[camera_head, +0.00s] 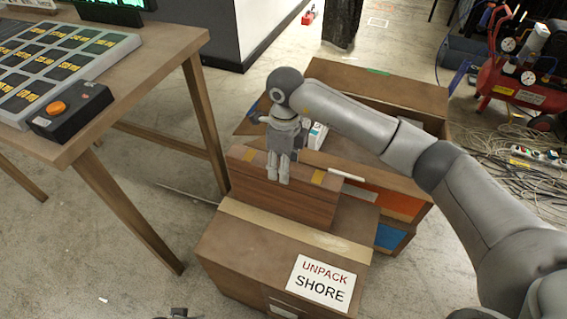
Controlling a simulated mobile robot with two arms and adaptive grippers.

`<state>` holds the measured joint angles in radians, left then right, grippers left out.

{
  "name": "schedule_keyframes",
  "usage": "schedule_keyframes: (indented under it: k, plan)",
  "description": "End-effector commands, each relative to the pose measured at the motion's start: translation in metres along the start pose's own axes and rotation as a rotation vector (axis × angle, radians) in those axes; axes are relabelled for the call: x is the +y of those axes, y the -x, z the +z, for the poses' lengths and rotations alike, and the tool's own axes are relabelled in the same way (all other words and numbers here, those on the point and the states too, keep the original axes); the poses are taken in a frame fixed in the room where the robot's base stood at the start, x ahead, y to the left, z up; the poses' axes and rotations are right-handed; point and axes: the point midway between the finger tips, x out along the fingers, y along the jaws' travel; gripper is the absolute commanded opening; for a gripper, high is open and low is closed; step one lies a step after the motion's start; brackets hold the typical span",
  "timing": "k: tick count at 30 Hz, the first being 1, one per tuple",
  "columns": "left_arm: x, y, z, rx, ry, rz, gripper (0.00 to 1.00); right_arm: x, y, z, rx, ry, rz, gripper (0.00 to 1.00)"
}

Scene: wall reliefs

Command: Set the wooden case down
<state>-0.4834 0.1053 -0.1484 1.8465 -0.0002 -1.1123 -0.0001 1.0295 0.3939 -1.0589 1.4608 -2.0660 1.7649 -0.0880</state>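The wooden case (314,204) is a reddish-brown box with yellowish strips on top. It appears level, at the back edge of a brown carton (240,240) labelled "UNPACK SHORE"; I cannot tell whether it rests on it or hangs just above. My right gripper (278,182) points down at the case's top and near side, its fingers close together and overlapping the case. Whether they grip it is unclear. A small dark piece at the bottom edge seems to be my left gripper (178,314), mostly cut off.
A larger open box (400,95) with orange and blue panels stands behind the case. A wooden table (150,55) with a keypad panel (60,65) and a black button box (72,110) is on the left. A red compressor (505,85) and cables lie right. Floor between table and carton is clear.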

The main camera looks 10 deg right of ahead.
Motion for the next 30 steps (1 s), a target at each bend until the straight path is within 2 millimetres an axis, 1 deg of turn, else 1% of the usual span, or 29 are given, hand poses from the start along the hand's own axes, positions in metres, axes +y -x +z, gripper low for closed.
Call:
schedule_keyframes:
  k: [4, 5, 9, 19, 22, 26, 27, 30]
  plan:
    - [0.0, 0.0, 0.002, -0.006, 0.0, 0.0, 0.4, -0.001, 0.001, 0.001, -0.004, 0.0, -0.002, 0.0]
    - [0.0, 0.001, 0.001, -0.006, 0.0, 0.0, 0.4, 0.0, -0.001, 0.0, 0.0, 0.0, 0.0, 0.48]
    - [0.0, 0.001, 0.001, -0.006, 0.001, 0.0, 0.4, 0.0, -0.001, 0.0, 0.0, 0.0, 0.0, 0.66]
    - [-0.001, 0.002, 0.001, -0.005, 0.001, -0.001, 0.4, 0.0, -0.001, 0.0, 0.0, 0.0, 0.0, 0.66]
    - [-0.001, 0.002, 0.0, 0.001, 0.001, -0.001, 0.4, 0.0, 0.004, 0.0, -0.001, 0.0, -0.001, 0.66]
    - [-0.001, -0.004, 0.006, -0.009, 0.0, -0.002, 0.4, -0.001, 0.026, 0.0, -0.003, 0.0, -0.004, 0.66]
    - [-0.002, -0.011, 0.009, -0.014, -0.001, -0.002, 0.4, -0.002, 0.035, 0.0, -0.003, 0.0, -0.004, 0.66]
    - [-0.001, -0.018, 0.012, -0.017, -0.002, -0.002, 0.4, -0.001, 0.058, 0.0, -0.003, 0.0, -0.004, 0.66]
